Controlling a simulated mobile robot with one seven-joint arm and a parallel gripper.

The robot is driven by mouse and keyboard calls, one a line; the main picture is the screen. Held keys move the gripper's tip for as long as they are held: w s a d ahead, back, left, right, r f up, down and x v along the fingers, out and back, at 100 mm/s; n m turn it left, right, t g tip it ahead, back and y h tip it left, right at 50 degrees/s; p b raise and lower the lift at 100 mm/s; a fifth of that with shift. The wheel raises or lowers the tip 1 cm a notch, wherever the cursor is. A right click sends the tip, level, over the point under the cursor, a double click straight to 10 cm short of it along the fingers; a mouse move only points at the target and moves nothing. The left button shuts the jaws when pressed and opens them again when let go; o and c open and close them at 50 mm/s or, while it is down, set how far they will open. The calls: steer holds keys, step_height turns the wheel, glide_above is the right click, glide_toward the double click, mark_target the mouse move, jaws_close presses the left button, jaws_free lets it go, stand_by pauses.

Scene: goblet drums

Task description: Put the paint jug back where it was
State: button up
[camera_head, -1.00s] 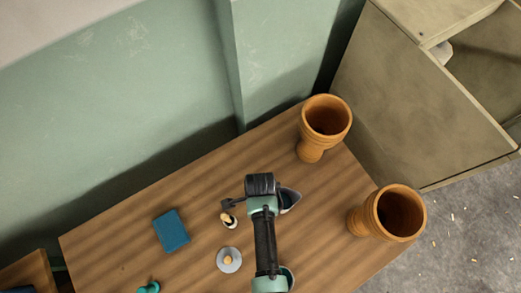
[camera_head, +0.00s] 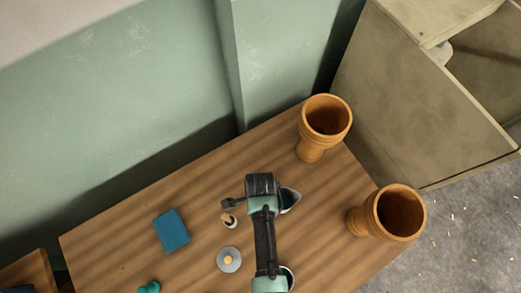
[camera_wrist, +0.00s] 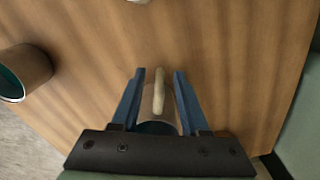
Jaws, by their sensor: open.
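The jug (camera_head: 290,200) stands just right of my gripper in the head view, its pointed lip to the right and its inside dark. Most of it is hidden behind my wrist. In the wrist view, its pale upright handle (camera_wrist: 159,92) lies between the two blue fingers of my gripper (camera_wrist: 159,75), with a visible gap on each side. The jug's round body (camera_wrist: 157,127) shows below the handle, partly hidden by the gripper's palm. My gripper is open around the handle. The jug appears to rest on the wooden table (camera_head: 120,235).
Two orange goblet drums stand at the table's right end, one at the back (camera_head: 312,150) and one in front (camera_head: 360,222). A blue book-like block (camera_head: 171,231), a grey disc (camera_head: 229,266), a small white-and-wood item (camera_head: 229,221) and a teal object (camera_head: 149,287) lie left.

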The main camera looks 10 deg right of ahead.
step_height(320, 180, up, 11)
steer(key=p, duration=0.2)
steer(key=w+r+n+t, duration=0.5)
steer(key=w+r+t, duration=0.3)
steer(key=w+r, duration=1.1)
steer(key=w+r+n+t, duration=0.2)
steer(key=w+r+t, duration=0.1)
steer(key=r, duration=0.5)
steer(key=w+r+n+t, duration=0.2)
steer(key=r+t, duration=0.1)
steer(key=r, duration=0.5)
steer(key=s+a+r+n+t, duration=0.1)
steer(key=s+r+n+t, duration=0.2)
steer(key=r, duration=0.9)
steer(key=a+r+n+t, duration=0.15)
steer(key=r+t, duration=0.25)
steer(key=r, duration=0.9)
steer(key=s+r+n+t, duration=0.4)
steer(key=s+r+t, duration=0.2)
steer(key=s+r, duration=0.4)
step_height(320, 180, up, 4)
steer(key=shift+s+a+r+n, duration=0.25)
steer(key=shift+s+a+n, duration=0.1)
steer(key=shift+a, duration=0.1)
steer(key=shift+f, duration=0.1)
